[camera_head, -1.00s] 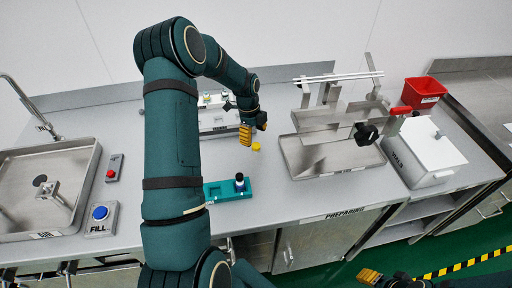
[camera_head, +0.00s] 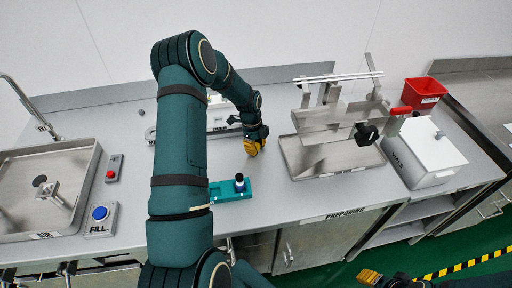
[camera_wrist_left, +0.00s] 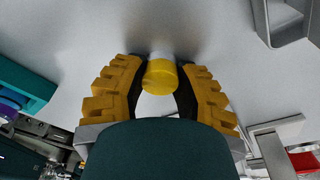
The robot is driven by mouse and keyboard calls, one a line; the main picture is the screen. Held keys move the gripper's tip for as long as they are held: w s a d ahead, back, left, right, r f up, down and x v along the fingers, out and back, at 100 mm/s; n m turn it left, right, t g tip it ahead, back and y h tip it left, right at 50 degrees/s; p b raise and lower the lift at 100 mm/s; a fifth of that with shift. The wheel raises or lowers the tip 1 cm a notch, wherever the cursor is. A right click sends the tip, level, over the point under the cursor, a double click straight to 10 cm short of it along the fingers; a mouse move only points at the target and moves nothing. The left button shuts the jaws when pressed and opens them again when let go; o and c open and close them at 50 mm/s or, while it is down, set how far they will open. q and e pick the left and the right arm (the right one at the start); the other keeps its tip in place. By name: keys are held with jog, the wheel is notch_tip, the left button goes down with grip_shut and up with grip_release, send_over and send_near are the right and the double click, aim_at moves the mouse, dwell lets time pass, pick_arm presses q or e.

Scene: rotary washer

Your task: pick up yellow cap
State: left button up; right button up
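The yellow cap (camera_wrist_left: 160,76) shows in the left wrist view, between the fingertips of my left gripper (camera_wrist_left: 160,90). The cap has a pale band at its far end. The fingers stand apart on either side of it, and I see no clear grip on it. In the head view my left gripper (camera_head: 254,146) is low over the counter, and it hides the cap there. My right gripper (camera_head: 370,276) is only partly in view at the bottom edge, with its opening unclear.
A teal holder (camera_head: 232,190) with a dark, white-topped vial (camera_head: 239,180) stands in front of my left gripper. A steel tray (camera_head: 330,160) under a rack is to the right. A sink (camera_head: 50,185) and blue button (camera_head: 100,213) are at the left.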

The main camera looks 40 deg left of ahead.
dwell(0.3)
pick_arm(q)
jog(key=r, duration=0.6)
jog(key=r+p, duration=0.1)
jog(key=r, duration=0.3)
jog(key=shift+s+d, duration=0.15)
jog(key=shift+s, duration=0.2)
notch_tip(320, 180, up, 4)
jog(key=p, duration=0.8)
send_over(240, 176)
jog(key=shift+s+f, duration=0.15)
jog(key=shift+f, duration=0.95)
jog(key=shift+c, duration=0.2)
notch_tip(240, 176, down, 2)
jog(key=shift+b, duration=0.7)
jog(key=shift+f+b, duration=1.1)
jog(key=shift+f, duration=0.15)
jog(key=shift+r, duration=0.45)
